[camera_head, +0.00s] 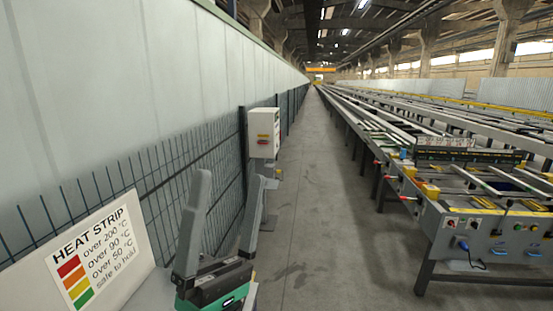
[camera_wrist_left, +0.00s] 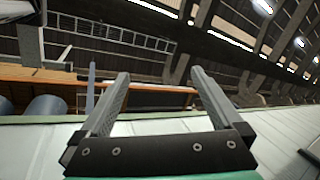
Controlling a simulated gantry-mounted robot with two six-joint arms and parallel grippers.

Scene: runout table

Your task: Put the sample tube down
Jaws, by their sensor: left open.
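My left gripper (camera_head: 230,176) points upward at the lower middle of the head view, with its two grey fingers spread apart. It also shows in the left wrist view (camera_wrist_left: 160,73), open, with nothing between the fingers. I see no sample tube in either view. My right gripper is not in view.
A white heat strip sign (camera_head: 98,255) stands at the lower left. A wire fence (camera_head: 160,165) runs along the wall, with a white control box (camera_head: 263,146) beside it. A clear concrete aisle (camera_head: 320,210) separates these from the long runout table (camera_head: 480,222) at right.

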